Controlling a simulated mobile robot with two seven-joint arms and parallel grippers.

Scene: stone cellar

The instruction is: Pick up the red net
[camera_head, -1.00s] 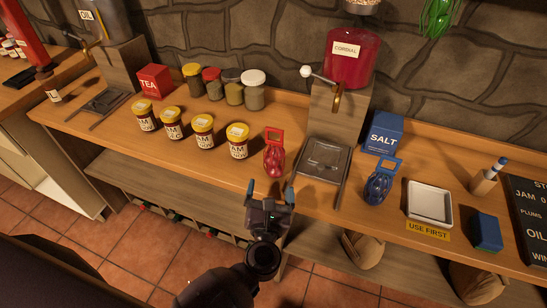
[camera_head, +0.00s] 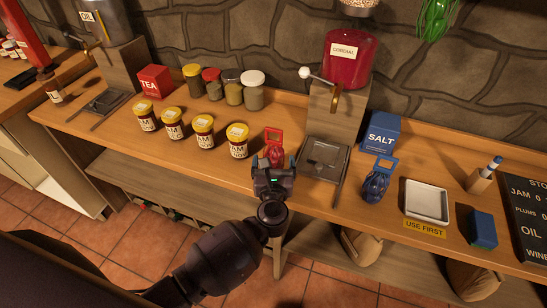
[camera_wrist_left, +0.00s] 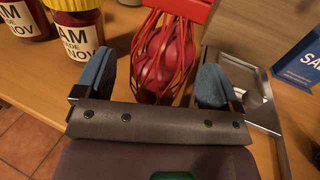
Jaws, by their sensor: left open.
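The red net (camera_head: 275,152) stands on the wooden counter, filled with round dark red items, with a red handle loop on top. In the head view my left gripper (camera_head: 274,164) is right in front of it and hides its lower part. In the left wrist view the red net (camera_wrist_left: 165,55) shows between the two blue fingertips of my left gripper (camera_wrist_left: 156,80). The fingers are open, one on each side of the net, with gaps visible. My right gripper is not in view.
Jam jars (camera_head: 238,141) stand close to the left of the net. A metal drip tray (camera_head: 325,159) under the cordial dispenser (camera_head: 347,60) is close on the right. A blue net (camera_head: 376,185), a salt box (camera_head: 382,133) and a white tray (camera_head: 427,203) are further right.

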